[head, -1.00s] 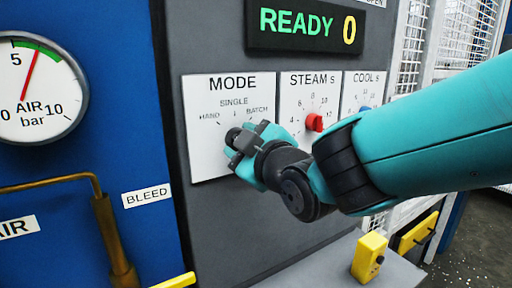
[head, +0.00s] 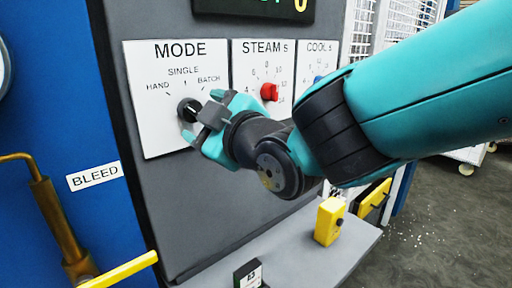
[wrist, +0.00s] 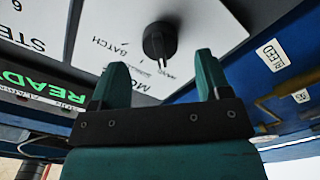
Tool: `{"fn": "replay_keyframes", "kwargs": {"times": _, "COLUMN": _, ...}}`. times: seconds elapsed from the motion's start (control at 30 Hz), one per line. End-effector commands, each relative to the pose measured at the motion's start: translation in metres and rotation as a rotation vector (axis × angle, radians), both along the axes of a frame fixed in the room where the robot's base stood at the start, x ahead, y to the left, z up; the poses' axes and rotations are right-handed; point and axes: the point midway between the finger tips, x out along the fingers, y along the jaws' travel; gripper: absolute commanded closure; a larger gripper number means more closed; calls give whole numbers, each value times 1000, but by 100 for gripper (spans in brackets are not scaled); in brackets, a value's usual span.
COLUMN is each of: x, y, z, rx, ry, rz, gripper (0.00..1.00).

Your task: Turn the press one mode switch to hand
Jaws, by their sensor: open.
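The press mode switch (head: 188,110) is a round black knob with a raised bar on a white plate marked MODE, HAND, SINGLE and BATCH. HAND is at the upper left of the knob, BATCH at the upper right. My gripper (head: 203,116) is open just right of the knob, teal fingertips close to it. In the wrist view the knob (wrist: 159,40) shows beyond and between the open fingertips (wrist: 160,66), with nothing held. The bar runs nearly upright there, lower end toward the lettering. I cannot tell which label it points at.
The STEAM dial (head: 269,91) with a red knob and the COOL dial (head: 318,80) are right of the MODE plate. Below are a yellow box (head: 329,221) on a grey ledge and a yellow lever (head: 119,270). A BLEED label (head: 93,177) is at left.

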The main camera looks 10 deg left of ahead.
Motion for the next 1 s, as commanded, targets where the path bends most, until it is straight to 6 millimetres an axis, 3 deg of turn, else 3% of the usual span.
{"fn": "replay_keyframes", "kwargs": {"times": 0.3, "x": -54, "y": -62, "z": -4, "rx": 3, "ry": -1, "rz": 1, "gripper": 30}}
{"fn": "replay_keyframes", "kwargs": {"times": 0.5, "x": -77, "y": -88, "z": -2, "rx": 2, "ry": -1, "rz": 2, "gripper": 30}}
{"fn": "replay_keyframes", "kwargs": {"times": 0.7, "x": -86, "y": -100, "z": -1, "rx": 0, "ry": 0, "rz": 1, "gripper": 30}}
{"fn": "replay_keyframes", "kwargs": {"times": 1.0, "x": -87, "y": -101, "z": -1, "rx": -1, "ry": 1, "rz": 1, "gripper": 30}}
